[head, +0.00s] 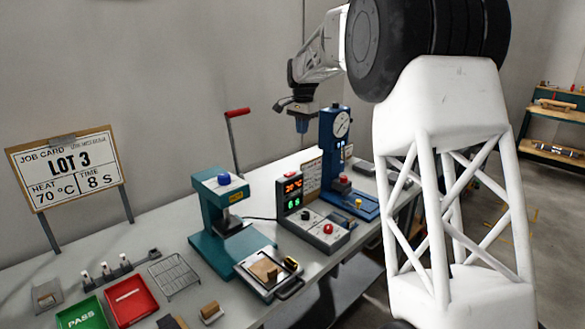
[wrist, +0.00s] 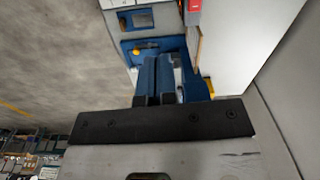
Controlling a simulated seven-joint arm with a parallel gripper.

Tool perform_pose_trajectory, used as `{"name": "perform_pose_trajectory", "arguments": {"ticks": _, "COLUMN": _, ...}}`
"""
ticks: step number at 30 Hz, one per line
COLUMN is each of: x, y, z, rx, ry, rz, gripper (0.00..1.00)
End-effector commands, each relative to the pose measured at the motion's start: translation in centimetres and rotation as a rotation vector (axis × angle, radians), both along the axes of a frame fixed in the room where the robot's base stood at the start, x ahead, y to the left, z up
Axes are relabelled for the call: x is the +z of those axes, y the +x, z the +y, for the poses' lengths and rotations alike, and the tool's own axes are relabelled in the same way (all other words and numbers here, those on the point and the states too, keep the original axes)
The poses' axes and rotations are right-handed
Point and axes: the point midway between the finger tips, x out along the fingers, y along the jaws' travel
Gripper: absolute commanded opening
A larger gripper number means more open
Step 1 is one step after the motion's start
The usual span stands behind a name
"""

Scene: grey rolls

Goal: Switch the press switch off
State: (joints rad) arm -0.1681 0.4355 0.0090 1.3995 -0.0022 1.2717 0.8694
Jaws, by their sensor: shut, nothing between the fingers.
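The control box (head: 312,222) stands on the bench to the right of the teal press (head: 222,225). Its display (head: 292,189) is lit, with an orange figure above a green one. Small dark and light controls and a red button (head: 328,228) sit on its top; I cannot tell which is the press switch or how it is set. My gripper (head: 302,125) is shut and empty, high above the bench behind the box, left of the blue gauge press (head: 334,150).
A red-handled lever (head: 237,112) rises behind the teal press. A tray with a brown piece (head: 264,268) lies in front of it. Green (head: 82,317) and red (head: 130,300) trays and a wire rack (head: 175,275) are at the left. The gauge press stands close to my gripper.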

Motion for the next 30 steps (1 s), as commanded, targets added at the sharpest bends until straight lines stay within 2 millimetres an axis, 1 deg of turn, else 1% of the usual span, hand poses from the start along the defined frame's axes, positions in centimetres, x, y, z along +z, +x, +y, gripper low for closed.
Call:
{"name": "perform_pose_trajectory", "arguments": {"ticks": 1, "x": -0.6, "y": 0.9, "z": 0.5, "rx": -0.009, "ry": 0.0, "rz": 0.003, "gripper": 0.0}}
{"name": "perform_pose_trajectory", "arguments": {"ticks": 6, "x": -1.9, "y": 3.5, "z": 1.7, "rx": -0.042, "ry": -0.001, "rz": 0.013, "gripper": 0.0}}
{"name": "perform_pose_trajectory", "arguments": {"ticks": 12, "x": -3.2, "y": 5.5, "z": 2.8, "rx": -0.07, "ry": -0.001, "rz": 0.021, "gripper": 0.0}}
{"name": "perform_pose_trajectory", "arguments": {"ticks": 18, "x": -3.8, "y": 6.5, "z": 3.3, "rx": -0.083, "ry": -0.002, "rz": 0.025, "gripper": 0.0}}
{"name": "perform_pose_trajectory", "arguments": {"ticks": 30, "x": -3.8, "y": 6.6, "z": 3.4, "rx": -0.085, "ry": -0.002, "rz": 0.025, "gripper": 0.0}}
